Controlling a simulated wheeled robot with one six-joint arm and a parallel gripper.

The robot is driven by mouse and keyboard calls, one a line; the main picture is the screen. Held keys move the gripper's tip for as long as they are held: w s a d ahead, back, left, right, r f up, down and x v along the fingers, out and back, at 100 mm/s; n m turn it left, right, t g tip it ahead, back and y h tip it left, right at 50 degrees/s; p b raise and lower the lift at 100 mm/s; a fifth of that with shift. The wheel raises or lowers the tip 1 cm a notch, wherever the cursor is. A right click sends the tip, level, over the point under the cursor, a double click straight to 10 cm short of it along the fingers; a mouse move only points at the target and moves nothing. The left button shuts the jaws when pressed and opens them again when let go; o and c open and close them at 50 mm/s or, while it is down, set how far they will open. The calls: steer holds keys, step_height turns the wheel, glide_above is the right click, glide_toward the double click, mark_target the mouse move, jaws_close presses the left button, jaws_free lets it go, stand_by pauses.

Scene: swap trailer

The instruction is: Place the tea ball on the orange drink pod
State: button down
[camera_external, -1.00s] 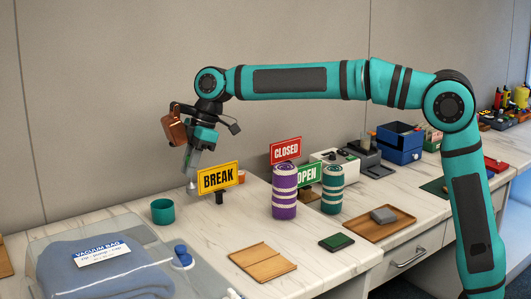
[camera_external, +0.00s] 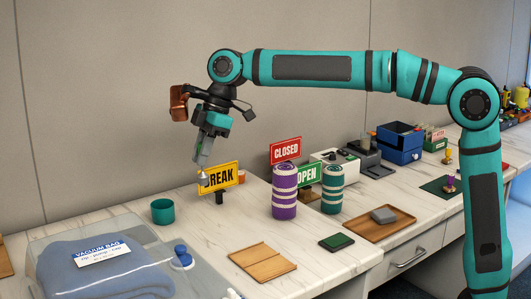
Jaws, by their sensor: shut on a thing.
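My gripper (camera_external: 203,163) points down above the left part of the counter, shut on a small silver tea ball (camera_external: 208,173). The tea ball is in the air and overlaps the left edge of the yellow BREAK sign in the picture. A small orange object, probably the orange drink pod (camera_external: 242,176), shows just past the right edge of the BREAK sign. Most of it is hidden by the sign. The tea ball is to its left and apart from it.
The BREAK sign (camera_external: 220,178) stands close to the gripper. A teal cup (camera_external: 162,211) is at left, with a vacuum bag (camera_external: 110,262) in front. A purple striped canister (camera_external: 285,191) and a teal one (camera_external: 332,189) stand to the right.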

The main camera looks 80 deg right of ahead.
step_height(320, 180, up, 6)
steer(key=shift+r, duration=0.2)
steer(key=s+d, duration=0.3)
steer(key=d, duration=2.5)
steer(key=shift+m, duration=0.4)
steer(key=shift+w+d+f, duration=0.1)
steer(key=shift+d+f, duration=0.05)
steer(key=shift+f, duration=7.6)
steer(key=shift+f, duration=0.1)
steer(key=c, duration=1.4)
jaws_free()
